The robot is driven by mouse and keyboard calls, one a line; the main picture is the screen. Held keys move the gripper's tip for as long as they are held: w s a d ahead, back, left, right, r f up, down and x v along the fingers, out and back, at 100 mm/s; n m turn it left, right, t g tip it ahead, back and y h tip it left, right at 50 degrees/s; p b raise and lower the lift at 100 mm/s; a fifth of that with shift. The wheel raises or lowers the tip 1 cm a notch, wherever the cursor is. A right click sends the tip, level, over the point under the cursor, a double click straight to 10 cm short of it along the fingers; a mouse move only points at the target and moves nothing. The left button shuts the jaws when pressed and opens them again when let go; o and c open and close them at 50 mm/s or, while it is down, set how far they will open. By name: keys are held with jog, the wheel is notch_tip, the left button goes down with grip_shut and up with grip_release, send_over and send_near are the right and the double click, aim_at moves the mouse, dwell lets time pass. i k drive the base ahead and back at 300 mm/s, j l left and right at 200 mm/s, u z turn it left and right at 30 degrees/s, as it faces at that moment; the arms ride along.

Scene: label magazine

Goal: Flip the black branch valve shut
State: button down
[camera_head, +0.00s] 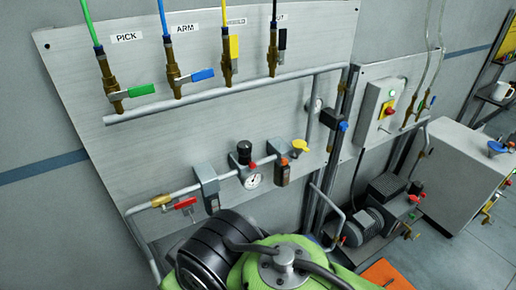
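The black branch valve (282,39) is the rightmost of the row of branch valves on the grey panel, under a black hose. Its black lever stands upright, in line with its brass pipe. The label above it is partly covered by the hose. To its left, the yellow valve (234,47) also has its lever in line with its pipe. The blue valve (202,75) and the green valve (141,90) have levers sticking out to the right, across their pipes. My gripper is not in view. Green and black parts of my arm fill the bottom centre.
A manifold pipe (215,93) runs under the valves. Below are a gauge (252,181), a red-handled valve (186,203) and a regulator (244,152). A control box (379,110) hangs at right, above a compressor (362,226). A grey cabinet (468,177) stands farther right.

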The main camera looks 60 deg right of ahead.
aim_at(282, 32)
jog(key=z, duration=1.7)
